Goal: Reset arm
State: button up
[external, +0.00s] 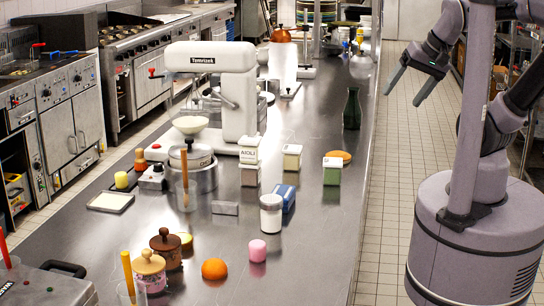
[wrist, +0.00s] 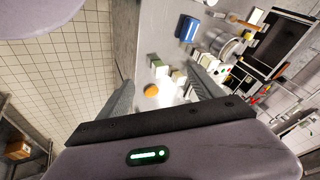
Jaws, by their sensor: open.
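My gripper (external: 411,84) is open and empty. In the external view it is in the air at the upper right, over the aisle beside the long steel counter (external: 330,215). My arm and purple base stand on the tiled floor to the right of the counter. In the wrist view my gripper's two fingers (wrist: 163,98) are spread apart, with the counter (wrist: 152,32) beyond them. Nothing is between the fingers.
The counter holds a white mixer (external: 235,90), a dark green bottle (external: 352,108), a green-filled container (external: 332,172), a white-lidded jar (external: 271,213), an orange (external: 214,269) and a pink item (external: 258,250). The tiled aisle (external: 390,190) is clear.

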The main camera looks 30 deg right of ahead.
jog(key=shift+s+f, duration=0.1)
jog(key=shift+f, duration=0.15)
